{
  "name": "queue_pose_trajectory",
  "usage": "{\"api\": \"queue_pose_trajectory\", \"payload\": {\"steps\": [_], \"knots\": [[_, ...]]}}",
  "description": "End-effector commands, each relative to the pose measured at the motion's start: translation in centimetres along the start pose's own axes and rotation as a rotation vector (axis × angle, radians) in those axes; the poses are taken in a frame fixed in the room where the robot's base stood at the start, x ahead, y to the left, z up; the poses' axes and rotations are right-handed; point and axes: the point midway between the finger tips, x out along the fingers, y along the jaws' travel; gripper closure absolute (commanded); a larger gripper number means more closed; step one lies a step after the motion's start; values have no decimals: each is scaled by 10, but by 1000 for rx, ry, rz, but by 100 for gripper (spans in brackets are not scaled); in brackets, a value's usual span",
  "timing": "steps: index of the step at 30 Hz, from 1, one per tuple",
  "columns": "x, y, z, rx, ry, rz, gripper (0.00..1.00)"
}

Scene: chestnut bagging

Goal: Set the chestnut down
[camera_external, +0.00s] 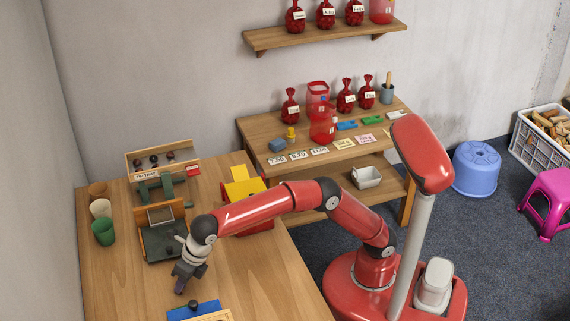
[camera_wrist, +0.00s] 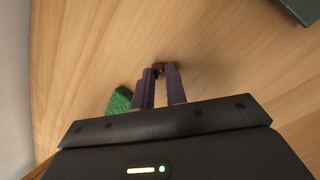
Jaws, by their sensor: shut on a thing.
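A small brown chestnut (camera_wrist: 158,66) shows in the wrist view between the tips of my gripper (camera_wrist: 160,74). The two dark fingers are shut on it, and they hide part of it. Bare wooden table lies beneath and around it; whether it touches the wood I cannot tell. In the external view my gripper (camera_external: 180,288) points down low over the front left part of the wooden table (camera_external: 245,280), in front of the dark green tray device (camera_external: 158,245). The chestnut cannot be made out there.
A wooden box labelled TIP TRAY (camera_external: 135,164) holds several dark round things. Several cups (camera_external: 104,232) stand at the left edge. A blue item (camera_external: 180,314) lies at the front. A green textured block (camera_wrist: 119,100) is left of my fingers in the wrist view. Table right of my gripper is clear.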

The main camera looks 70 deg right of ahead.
Motion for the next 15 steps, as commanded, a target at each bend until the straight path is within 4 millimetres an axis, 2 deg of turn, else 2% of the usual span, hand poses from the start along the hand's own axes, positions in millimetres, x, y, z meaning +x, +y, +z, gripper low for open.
{"api": "queue_pose_trajectory", "payload": {"steps": [3, 10, 15], "knots": [[0, 0, 0, 0, 0, -1, 77], [0, 0, 0, 0, 0, -1, 77], [-16, 1, 2, 1, -2, 1, 77]]}}
